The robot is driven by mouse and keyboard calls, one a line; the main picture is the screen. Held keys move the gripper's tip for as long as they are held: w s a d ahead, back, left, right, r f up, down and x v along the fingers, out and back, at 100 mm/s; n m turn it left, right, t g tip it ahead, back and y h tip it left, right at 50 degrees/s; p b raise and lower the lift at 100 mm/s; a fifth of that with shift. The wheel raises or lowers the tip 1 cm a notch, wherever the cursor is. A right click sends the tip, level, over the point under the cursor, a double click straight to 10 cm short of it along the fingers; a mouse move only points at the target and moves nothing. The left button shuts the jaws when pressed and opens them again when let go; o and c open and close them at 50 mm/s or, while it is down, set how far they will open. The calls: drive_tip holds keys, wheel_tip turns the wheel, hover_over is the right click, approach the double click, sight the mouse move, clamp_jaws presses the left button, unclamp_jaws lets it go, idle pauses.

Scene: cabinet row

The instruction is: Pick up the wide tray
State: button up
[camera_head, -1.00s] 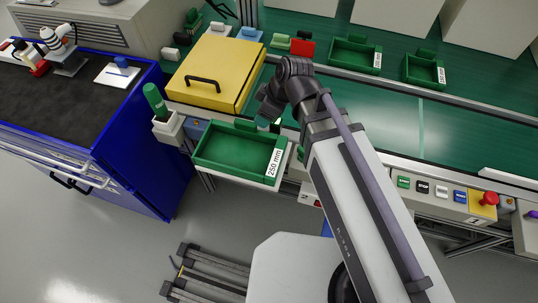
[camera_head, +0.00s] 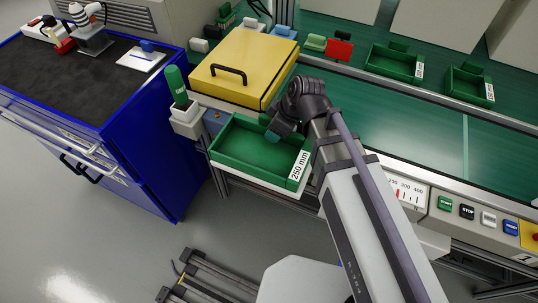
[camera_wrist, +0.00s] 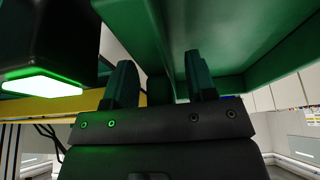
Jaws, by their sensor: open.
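The wide tray (camera_head: 262,153) is a green, shallow, empty tray with a "250 mm" label on its right side. It rests on a pale ledge in front of the yellow box. My gripper (camera_head: 272,129) is at the tray's back edge and hides part of that edge, including its grip tab. In the wrist view, the open fingers of my gripper (camera_wrist: 160,82) point up toward the green underside and walls of the tray (camera_wrist: 205,35). A green piece shows between the fingers; I cannot tell whether they touch it.
A yellow box (camera_head: 240,63) with a black handle stands behind the tray. A green bottle (camera_head: 177,86) in a white holder stands at its left. Smaller green trays (camera_head: 395,62) sit on the far green surface. The blue cart (camera_head: 150,150) is at left. The green belt (camera_head: 405,110) is clear.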

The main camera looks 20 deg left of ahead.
drive_tip(key=shift+r, duration=0.1)
clamp_jaws()
idle(0.3)
